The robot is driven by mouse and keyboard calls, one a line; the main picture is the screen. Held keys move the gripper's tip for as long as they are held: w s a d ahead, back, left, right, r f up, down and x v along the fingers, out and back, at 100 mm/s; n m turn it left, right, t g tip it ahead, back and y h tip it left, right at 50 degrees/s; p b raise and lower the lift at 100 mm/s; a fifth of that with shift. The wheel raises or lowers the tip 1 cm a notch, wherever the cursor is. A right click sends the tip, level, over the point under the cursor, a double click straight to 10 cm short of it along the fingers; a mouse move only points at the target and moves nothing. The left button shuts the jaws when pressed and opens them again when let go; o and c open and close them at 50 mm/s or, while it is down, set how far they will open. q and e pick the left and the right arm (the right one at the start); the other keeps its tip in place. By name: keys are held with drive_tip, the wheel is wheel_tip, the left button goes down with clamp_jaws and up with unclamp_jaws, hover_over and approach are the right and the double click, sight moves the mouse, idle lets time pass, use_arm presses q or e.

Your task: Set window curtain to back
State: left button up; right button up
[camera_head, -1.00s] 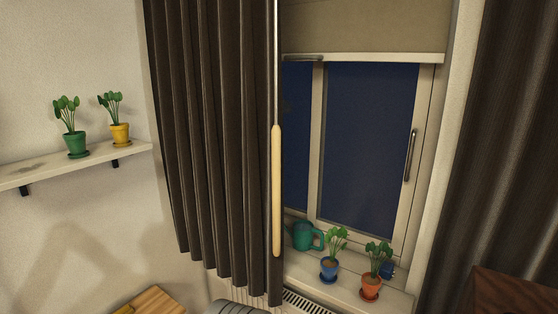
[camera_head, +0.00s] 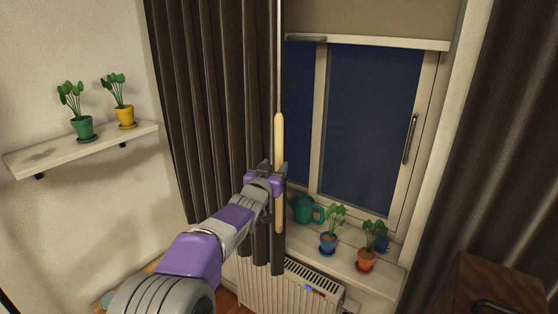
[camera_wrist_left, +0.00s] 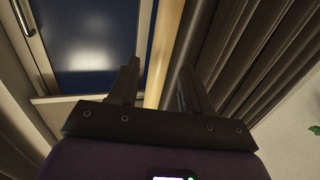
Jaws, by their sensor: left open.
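The dark brown left window curtain (camera_head: 205,90) hangs in folds, drawn to the left of the window. A pale wooden wand (camera_head: 279,135) hangs on a thin rod along its right edge. My left gripper (camera_head: 279,178) is at the wand's middle in the head view, its fingers on either side of it. In the left wrist view the wand (camera_wrist_left: 163,50) passes between the two open fingers (camera_wrist_left: 158,88), with the curtain (camera_wrist_left: 250,50) to the right. A second dark curtain (camera_head: 500,130) hangs right of the window. My right gripper is not in view.
The sill holds a green watering can (camera_head: 305,209), a blue-potted plant (camera_head: 328,243) and an orange-potted plant (camera_head: 367,260), close right of my gripper. A radiator (camera_head: 275,290) stands below. A shelf (camera_head: 90,145) with two plants is at left. A brown wooden piece (camera_head: 500,285) stands at lower right.

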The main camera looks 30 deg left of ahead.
sight(277, 161)
use_arm(q)
drive_tip(key=p+x, duration=0.1)
drive_tip(key=x, duration=0.3)
drive_tip(key=shift+r, duration=0.1)
drive_tip(key=shift+w+a+p, duration=0.1)
drive_tip(key=shift+w+p, duration=0.25)
drive_tip(key=shift+w, duration=0.15)
drive_tip(key=shift+c, duration=0.4)
clamp_jaws()
